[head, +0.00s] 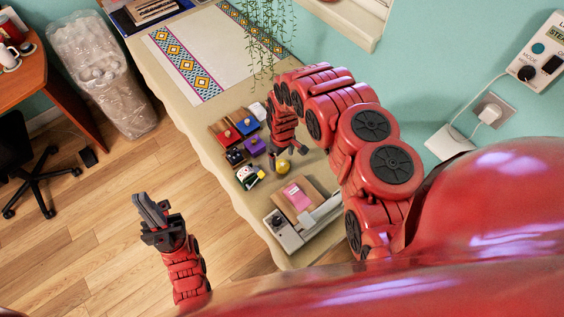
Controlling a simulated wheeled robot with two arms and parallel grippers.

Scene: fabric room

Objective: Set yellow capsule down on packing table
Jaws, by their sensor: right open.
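The yellow capsule (284,168) is a small round yellow thing on the beige-covered packing table (203,128). It appears to rest on the cloth. My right gripper (287,157) reaches down over the table just beside the capsule, with its fingers spread. I cannot tell whether a finger touches the capsule. My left gripper (152,213) is held out over the wooden floor, left of the table and away from the capsule. Its fingers look close together, but their gap is unclear.
Red, blue, black and purple items (254,145) stand left of the capsule. A white-and-green figure (248,177) is close by. A patterned cloth (205,60) and hanging plant (262,40) lie farther back.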

